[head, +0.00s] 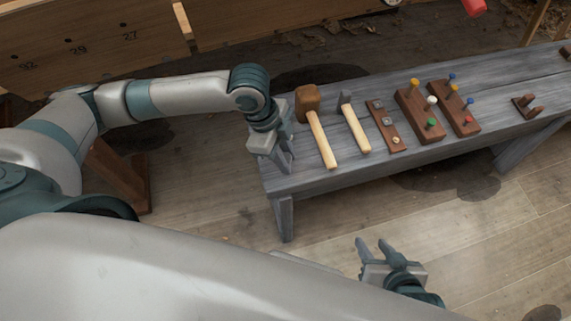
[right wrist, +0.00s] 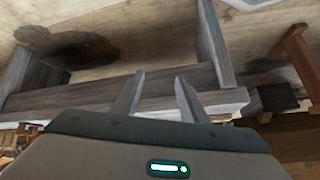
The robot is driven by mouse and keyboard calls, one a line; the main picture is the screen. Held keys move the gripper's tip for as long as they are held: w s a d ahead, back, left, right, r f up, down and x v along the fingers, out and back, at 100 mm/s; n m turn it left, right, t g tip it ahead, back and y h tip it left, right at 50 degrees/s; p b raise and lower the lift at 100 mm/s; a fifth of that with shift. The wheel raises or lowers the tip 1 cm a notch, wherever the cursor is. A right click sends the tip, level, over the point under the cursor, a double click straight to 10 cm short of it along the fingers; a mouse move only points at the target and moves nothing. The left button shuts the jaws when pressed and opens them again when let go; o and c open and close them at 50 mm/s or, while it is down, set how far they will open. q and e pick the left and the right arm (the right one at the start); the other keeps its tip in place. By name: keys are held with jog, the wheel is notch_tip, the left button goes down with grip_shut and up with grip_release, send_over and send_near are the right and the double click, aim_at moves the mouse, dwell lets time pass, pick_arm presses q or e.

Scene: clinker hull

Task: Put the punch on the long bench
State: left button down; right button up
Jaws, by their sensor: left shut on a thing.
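The long bench (head: 510,72) is a grey wooden bench running from the middle to the upper right in the head view. My left gripper (head: 284,165) is at the bench's left end, pointing down, with its fingers close together. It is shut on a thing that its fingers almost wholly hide. I cannot make out the punch's shape, and I do not see it lying apart on the bench. My right gripper (head: 373,243) is open and empty in front of the bench, low in the head view; its two spread fingers also show in the right wrist view (right wrist: 156,88).
On the bench lie a brown mallet (head: 318,130), a pale-handled hammer (head: 355,128), a dark strip (head: 378,118), two blocks with coloured pegs (head: 412,103) (head: 455,112) and a small pegged block (head: 524,107). Bare bench top shows right of the pegged blocks. A numbered plank wall (head: 100,45) stands behind.

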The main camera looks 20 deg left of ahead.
pick_arm(q)
jog(key=shift+w, duration=0.15)
pick_arm(e)
jog(key=shift+r, duration=0.1)
pick_arm(q)
jog(key=shift+f, duration=0.15)
jog(key=shift+f, duration=0.4)
notch_tip(320, 180, down, 2)
jog(key=shift+b, duration=0.45)
jog(key=shift+f, duration=0.5)
pick_arm(e)
jog(key=shift+w+a+r+t+y, duration=0.15)
jog(key=shift+w+a+t, duration=0.1)
jog(key=shift+a, duration=0.15)
jog(key=shift+w+a+r+t+y, duration=0.15)
jog(key=shift+a+t, duration=0.1)
jog(key=shift+a, duration=0.15)
jog(key=shift+d, duration=0.1)
